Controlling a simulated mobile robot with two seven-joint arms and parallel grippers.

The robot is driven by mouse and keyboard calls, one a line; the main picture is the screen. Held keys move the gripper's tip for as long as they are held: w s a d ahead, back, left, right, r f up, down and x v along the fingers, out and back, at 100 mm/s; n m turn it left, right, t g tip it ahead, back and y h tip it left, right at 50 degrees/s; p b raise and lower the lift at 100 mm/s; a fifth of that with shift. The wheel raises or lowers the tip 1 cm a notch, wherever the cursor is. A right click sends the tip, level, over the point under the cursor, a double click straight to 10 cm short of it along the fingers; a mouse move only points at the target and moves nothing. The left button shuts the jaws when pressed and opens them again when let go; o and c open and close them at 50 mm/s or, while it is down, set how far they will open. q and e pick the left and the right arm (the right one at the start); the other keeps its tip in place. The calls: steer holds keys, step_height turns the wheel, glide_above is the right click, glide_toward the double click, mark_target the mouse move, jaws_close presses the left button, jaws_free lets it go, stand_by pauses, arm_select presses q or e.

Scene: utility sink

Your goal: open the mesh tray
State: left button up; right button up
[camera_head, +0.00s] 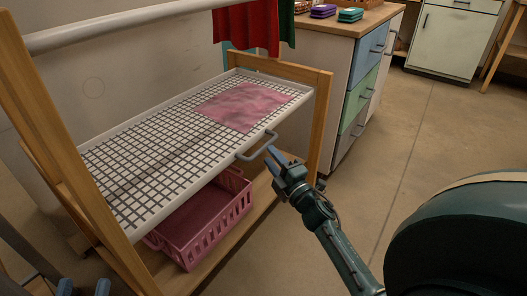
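The mesh tray (135,165) is a white-rimmed grid in a wooden rack, with a pink cloth (243,106) lying on its far part. Its grey loop handle (258,149) is on the front rim. My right gripper (271,157) comes from the lower right with its fingertips close to the handle's right part. Its fingers look apart, with nothing between them; whether they touch the handle is unclear. My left gripper (84,288) shows only as two separated blue fingertips at the bottom left edge, away from the tray.
A pink basket (205,222) stands on the rack's lower shelf under the tray. Wooden posts (318,125) flank the tray. Red cloth (248,28) hangs behind it. A cabinet with coloured drawers (362,88) stands behind right. The floor (400,150) at right is clear.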

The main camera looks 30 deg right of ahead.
mark_target(264, 146)
steer(key=w, duration=0.3)
steer(key=w+r, duration=0.1)
steer(key=w, duration=0.1)
steer(key=shift+b, duration=0.4)
jaws_close()
